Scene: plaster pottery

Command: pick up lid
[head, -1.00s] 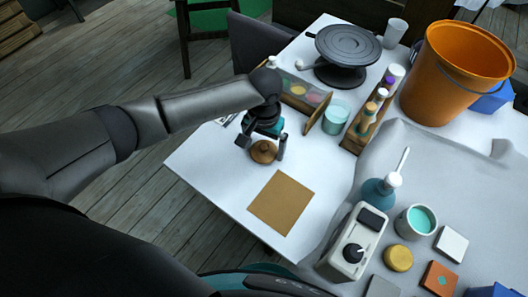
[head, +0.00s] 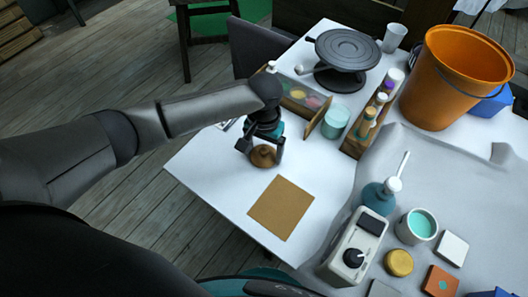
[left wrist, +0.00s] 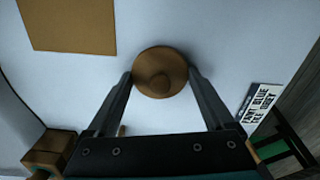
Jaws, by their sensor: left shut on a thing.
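The lid (head: 263,157) is a round brown disc with a small knob on top. It is at the left part of the white table, just behind a square brown board. My left gripper (head: 261,149) points down over it with one finger on each side. In the left wrist view the lid (left wrist: 160,62) lies between the two fingertips (left wrist: 160,77), which touch its rim on both sides. The left gripper is shut on the lid. The lid appears to be at table level; any gap under it cannot be seen. My right gripper is not in view.
The brown board (head: 281,207) lies flat in front of the lid. A paint rack (head: 299,95), a teal jar (head: 336,121) and a bottle holder (head: 365,125) stand behind and right. A labelled card (left wrist: 260,104) lies beside the gripper. The table around the lid is otherwise fairly clear.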

